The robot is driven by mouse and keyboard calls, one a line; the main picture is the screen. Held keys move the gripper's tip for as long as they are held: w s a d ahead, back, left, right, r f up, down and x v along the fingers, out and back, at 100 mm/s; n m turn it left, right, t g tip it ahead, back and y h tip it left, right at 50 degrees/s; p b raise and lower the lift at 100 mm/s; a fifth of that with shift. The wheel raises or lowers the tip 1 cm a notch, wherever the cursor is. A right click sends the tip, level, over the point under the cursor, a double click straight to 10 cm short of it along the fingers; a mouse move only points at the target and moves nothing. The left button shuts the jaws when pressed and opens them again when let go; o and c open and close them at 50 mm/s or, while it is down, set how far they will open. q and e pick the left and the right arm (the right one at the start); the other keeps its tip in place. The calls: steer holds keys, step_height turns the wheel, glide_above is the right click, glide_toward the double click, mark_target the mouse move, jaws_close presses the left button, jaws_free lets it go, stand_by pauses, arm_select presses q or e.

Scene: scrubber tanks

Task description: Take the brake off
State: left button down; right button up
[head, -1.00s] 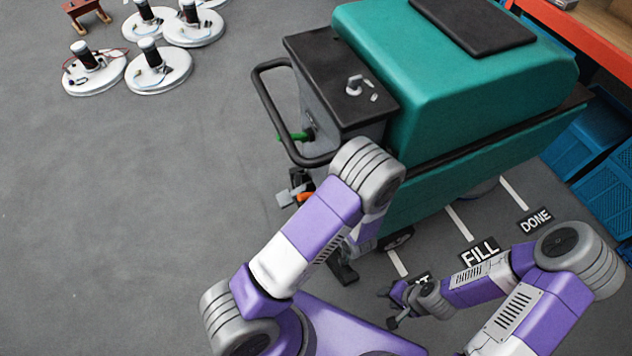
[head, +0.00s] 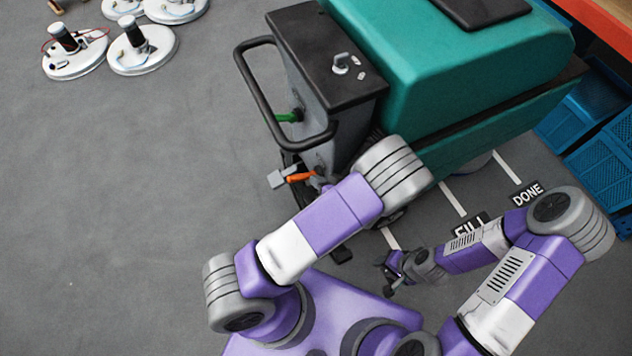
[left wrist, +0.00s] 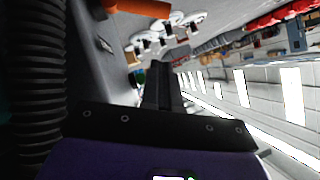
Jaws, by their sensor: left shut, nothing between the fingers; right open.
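The teal scrubber (head: 450,85) stands at the top right. Low at its handle end, an orange lever (head: 300,178) sticks out to the left, beside a small grey pedal-like part (head: 277,179). I cannot tell for sure which part is the brake. My left gripper (left wrist: 158,68) shows shut and empty in the left wrist view, with an orange part (left wrist: 155,6) and a black bar beyond its tips. In the head view my left arm mostly hides it, close to the scrubber's lower handle end. My right gripper (head: 386,274) is open and empty over the floor, apart from the scrubber.
A black loop handle (head: 258,95) and a green part (head: 289,116) are at the scrubber's end. A black ribbed hose (left wrist: 32,90) runs close along the left wrist view. White discs (head: 142,50) lie at upper left. Blue crates (head: 590,110) stand right. The left floor is clear.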

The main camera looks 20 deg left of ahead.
arm_select(q)
steer(key=b, duration=0.2)
glide_above(299, 179)
steer(key=d, duration=0.2)
step_height(299, 179, down, 4)
steer(key=shift+s+a+f+b, duration=0.15)
steer(key=shift+s+f+b, duration=0.2)
steer(key=shift+f, duration=0.25)
steer(key=shift+s+a+f+b, duration=0.2)
steer(key=shift+s+f, duration=0.1)
steer(key=shift+f, duration=0.25)
steer(key=shift+s+a+f, duration=0.15)
steer(key=shift+a+f, duration=0.05)
steer(key=shift+f, duration=0.3)
